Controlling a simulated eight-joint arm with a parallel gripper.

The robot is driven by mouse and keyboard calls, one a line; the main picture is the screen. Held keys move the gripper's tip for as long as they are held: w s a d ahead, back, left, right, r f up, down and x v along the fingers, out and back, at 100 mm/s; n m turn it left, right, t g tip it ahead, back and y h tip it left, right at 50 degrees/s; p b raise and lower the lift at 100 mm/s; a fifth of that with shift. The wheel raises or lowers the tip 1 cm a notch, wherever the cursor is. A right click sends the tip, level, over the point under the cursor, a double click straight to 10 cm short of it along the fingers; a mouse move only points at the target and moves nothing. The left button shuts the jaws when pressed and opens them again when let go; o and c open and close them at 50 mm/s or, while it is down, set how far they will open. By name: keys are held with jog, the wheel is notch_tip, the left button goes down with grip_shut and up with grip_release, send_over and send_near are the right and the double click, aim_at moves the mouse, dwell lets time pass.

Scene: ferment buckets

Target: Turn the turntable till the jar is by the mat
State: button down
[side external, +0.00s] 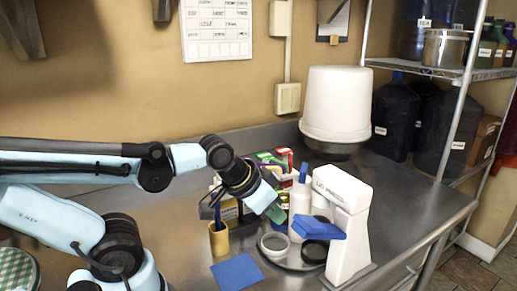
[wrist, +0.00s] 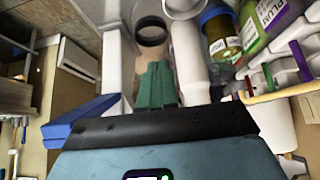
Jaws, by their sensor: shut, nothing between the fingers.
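The turntable (side external: 292,267) is a low grey disc on the steel bench in the side view, partly hidden by what stands on it. A round, pale-rimmed container (side external: 274,246), which looks like the jar, sits at its front left. The flat blue mat (side external: 238,272) lies on the bench to the left of the turntable. My gripper (side external: 276,213) is above the turntable's back left, pointing down to the right. Its green fingers are shut and empty; they also show in the wrist view (wrist: 158,84). I cannot tell whether they touch anything.
A white bottle (side external: 300,202) stands close beside my fingers. A white machine (side external: 349,235) with a blue lever (side external: 317,228) stands right of it. A wooden cup (side external: 219,240) is behind the mat. A large white bucket (side external: 336,105) stands behind. The bench at right is clear.

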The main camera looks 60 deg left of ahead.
jog(key=c, duration=1.8)
grip_release()
jog(key=shift+o, duration=2.2)
jog(key=shift+r, duration=0.45)
jog(key=shift+o, duration=1.3)
notch_tip(320, 180, up, 21)
jog(key=shift+r, duration=0.15)
jog(key=n+g, duration=0.7)
jog(key=n, duration=0.2)
send_over(304, 168)
jog(key=shift+f, duration=8.35)
